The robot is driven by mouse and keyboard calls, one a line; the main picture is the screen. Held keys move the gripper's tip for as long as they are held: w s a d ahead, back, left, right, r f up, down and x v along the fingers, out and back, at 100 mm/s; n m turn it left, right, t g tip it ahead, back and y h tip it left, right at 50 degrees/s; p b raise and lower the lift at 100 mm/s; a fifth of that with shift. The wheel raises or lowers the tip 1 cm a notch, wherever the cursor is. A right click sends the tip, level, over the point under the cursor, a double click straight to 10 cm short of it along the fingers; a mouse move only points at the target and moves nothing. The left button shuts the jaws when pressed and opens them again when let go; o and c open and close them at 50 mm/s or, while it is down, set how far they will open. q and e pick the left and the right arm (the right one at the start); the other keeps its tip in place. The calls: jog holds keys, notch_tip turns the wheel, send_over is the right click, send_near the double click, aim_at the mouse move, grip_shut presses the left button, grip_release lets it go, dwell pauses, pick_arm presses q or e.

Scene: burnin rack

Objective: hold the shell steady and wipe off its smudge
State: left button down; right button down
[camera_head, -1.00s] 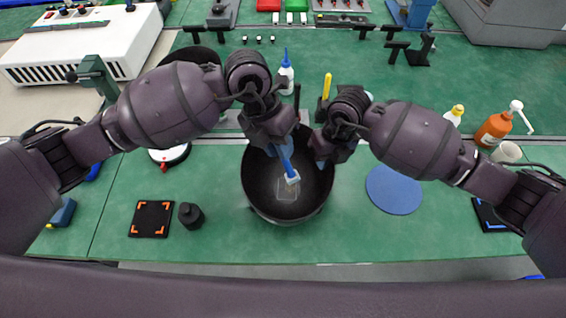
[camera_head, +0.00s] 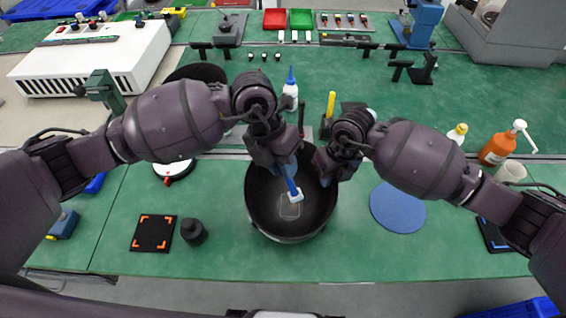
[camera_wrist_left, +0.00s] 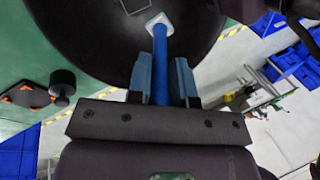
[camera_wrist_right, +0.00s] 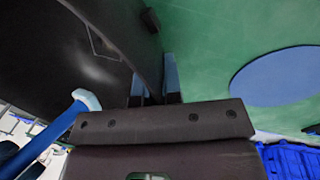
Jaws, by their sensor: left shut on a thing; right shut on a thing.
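The shell is a dark, bowl-shaped piece (camera_head: 262,208) standing open side up on the green bench. Inside it is a pale square outline (camera_head: 289,210), which seems to be the smudge; it also shows in the right wrist view (camera_wrist_right: 103,43). My left gripper (camera_head: 286,168) is shut on the blue handle of a wiper (camera_wrist_left: 160,60) and holds it inside the shell. The wiper's white head (camera_head: 296,196) is beside the outline, on its far side; contact is unclear. My right gripper (camera_wrist_right: 156,82) is shut on the shell's right wall.
A blue round mat (camera_head: 397,207) lies to the right. A black square pad (camera_head: 153,233) and a black knob-like piece (camera_head: 193,232) lie to the left. A white-blue bottle (camera_head: 290,88) and an orange pump bottle (camera_head: 497,148) stand farther back. The near bench strip is clear.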

pick_arm(q)
jog(key=shift+f, duration=3.45)
jog(key=shift+w, duration=3.1)
jog(key=shift+s, duration=3)
jog(key=shift+s+r, duration=0.1)
jog(key=shift+r, duration=3.7)
jog(key=shift+f, duration=0.1)
jog(key=shift+f, duration=0.45)
